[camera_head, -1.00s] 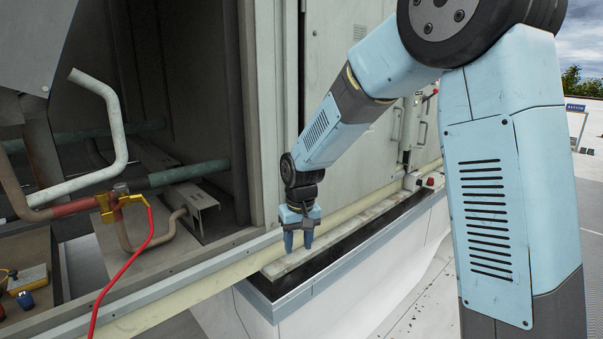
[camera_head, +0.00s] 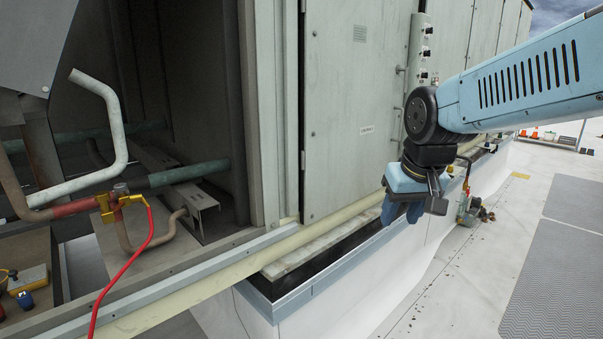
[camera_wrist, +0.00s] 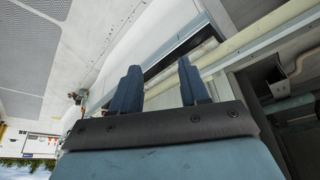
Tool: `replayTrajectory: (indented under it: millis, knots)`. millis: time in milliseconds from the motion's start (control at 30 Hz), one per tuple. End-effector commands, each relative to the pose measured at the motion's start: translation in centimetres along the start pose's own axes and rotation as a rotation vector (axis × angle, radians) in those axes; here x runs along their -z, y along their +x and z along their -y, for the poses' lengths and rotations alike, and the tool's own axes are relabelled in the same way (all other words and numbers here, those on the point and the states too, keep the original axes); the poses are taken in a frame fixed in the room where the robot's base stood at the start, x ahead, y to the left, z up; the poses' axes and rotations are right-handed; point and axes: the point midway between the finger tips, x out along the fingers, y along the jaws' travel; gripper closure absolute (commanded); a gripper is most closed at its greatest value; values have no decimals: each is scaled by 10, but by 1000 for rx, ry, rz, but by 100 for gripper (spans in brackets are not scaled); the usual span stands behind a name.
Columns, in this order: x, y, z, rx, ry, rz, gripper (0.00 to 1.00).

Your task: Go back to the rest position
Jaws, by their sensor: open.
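My gripper (camera_head: 402,211) is at the right of the head view, in front of the closed grey cabinet panel and above the black ledge with the light strip. Its blue fingers point down and hold nothing. In the wrist view the two dark blue fingers of my gripper (camera_wrist: 160,88) stand apart with nothing between them. My light blue arm reaches in from the right edge of the head view.
The open cabinet bay holds pipes (camera_head: 190,172), a yellow valve (camera_head: 110,205) and a red hose (camera_head: 147,245) at left. The ledge (camera_head: 330,270) runs below the panels. Tools (camera_head: 470,210) stand beyond my gripper.

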Motion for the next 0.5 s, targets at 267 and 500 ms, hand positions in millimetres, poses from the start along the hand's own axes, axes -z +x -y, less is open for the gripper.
replayTrajectory:
  millis: [267, 500]
  knots:
    - [-53, -34, -27, -33, 65, -82, 55]
    - [-82, -46, -36, -51, 95, -120, 55]
